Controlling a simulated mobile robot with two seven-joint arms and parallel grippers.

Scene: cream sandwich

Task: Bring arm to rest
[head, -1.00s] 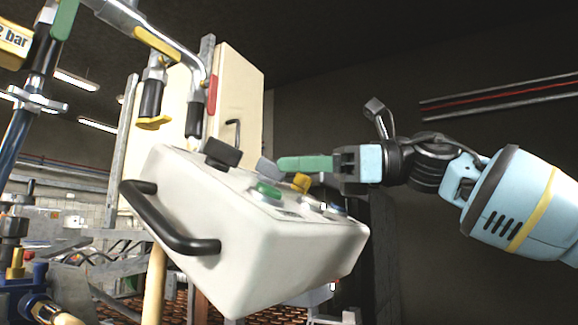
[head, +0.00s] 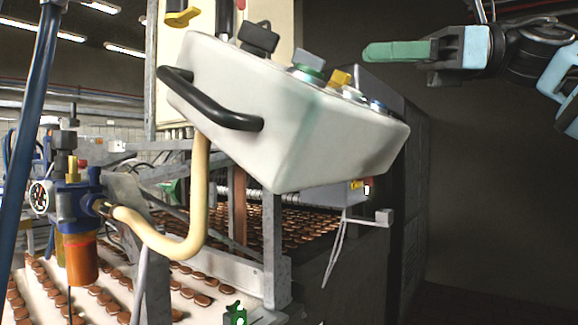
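My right gripper (head: 398,50) has green fingers and reaches in from the upper right. It hangs in the air above and to the right of the white control box (head: 270,110), apart from it. The fingers show from the side and overlap, so I cannot tell whether they are open or shut; nothing shows held in them. My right arm (head: 530,47), black and light blue, is partly cut off by the right edge. My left gripper is not in view.
The box carries a black handle (head: 212,105), a black knob (head: 259,38), a green button (head: 308,72) and a yellow knob (head: 340,79). Below, a white conveyor (head: 95,312) carries rows of brown biscuits. A cream hose (head: 165,245) curves at left. The dark wall side at right is clear.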

